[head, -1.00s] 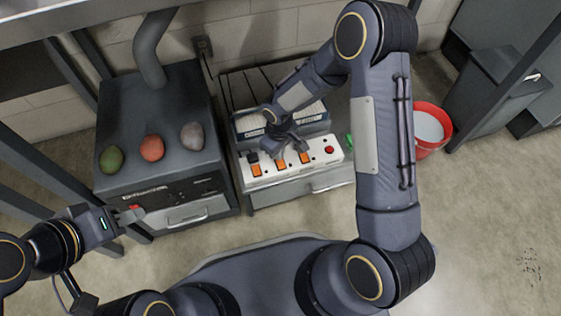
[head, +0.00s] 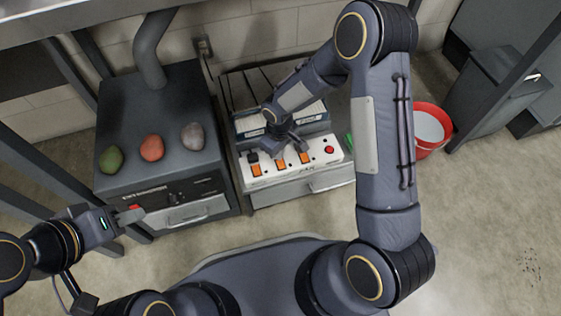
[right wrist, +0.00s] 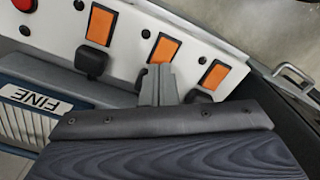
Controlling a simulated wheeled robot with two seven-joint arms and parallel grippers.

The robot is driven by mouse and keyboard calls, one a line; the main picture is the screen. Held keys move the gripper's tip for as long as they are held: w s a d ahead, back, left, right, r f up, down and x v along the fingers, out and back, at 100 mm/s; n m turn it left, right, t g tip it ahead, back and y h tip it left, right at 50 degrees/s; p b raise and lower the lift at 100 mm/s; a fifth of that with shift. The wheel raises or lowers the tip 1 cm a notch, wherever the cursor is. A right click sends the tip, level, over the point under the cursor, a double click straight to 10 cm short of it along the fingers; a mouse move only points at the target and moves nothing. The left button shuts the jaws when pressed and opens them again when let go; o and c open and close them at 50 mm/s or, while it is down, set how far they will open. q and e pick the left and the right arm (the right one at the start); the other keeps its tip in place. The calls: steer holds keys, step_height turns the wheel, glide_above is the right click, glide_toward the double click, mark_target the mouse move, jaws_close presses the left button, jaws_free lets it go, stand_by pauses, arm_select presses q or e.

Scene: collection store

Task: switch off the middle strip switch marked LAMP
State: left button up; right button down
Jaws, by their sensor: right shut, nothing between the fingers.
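A white power strip (head: 322,158) carries three orange switches in a row. The middle switch (head: 281,164) shows orange, as it does in the right wrist view (right wrist: 165,50); I cannot read its label or tell its tilt. My right gripper (head: 284,150) is over the strip. In the right wrist view its shut, empty fingers (right wrist: 157,78) point at the near edge of the middle switch; I cannot tell whether they touch it. The outer switches (right wrist: 101,24) (right wrist: 215,75) are orange too. My left gripper (head: 132,214) is away at the left; its jaws are unclear.
Black plugs (right wrist: 91,62) (right wrist: 197,97) sit beside the outer switches. A red button (head: 329,149) is at the strip's right end. A box labelled FINE (right wrist: 38,100) lies behind the strip. A dark stove-like unit (head: 120,175) with several stones stands left, a red bucket (head: 444,116) right.

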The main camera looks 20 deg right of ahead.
steer(key=shift+f+b, duration=0.7)
steer(key=shift+f, duration=0.2)
stand_by(0.4)
steer(key=shift+r, duration=0.1)
steer(key=shift+r+p, duration=2.7)
steer(key=shift+r, duration=0.8)
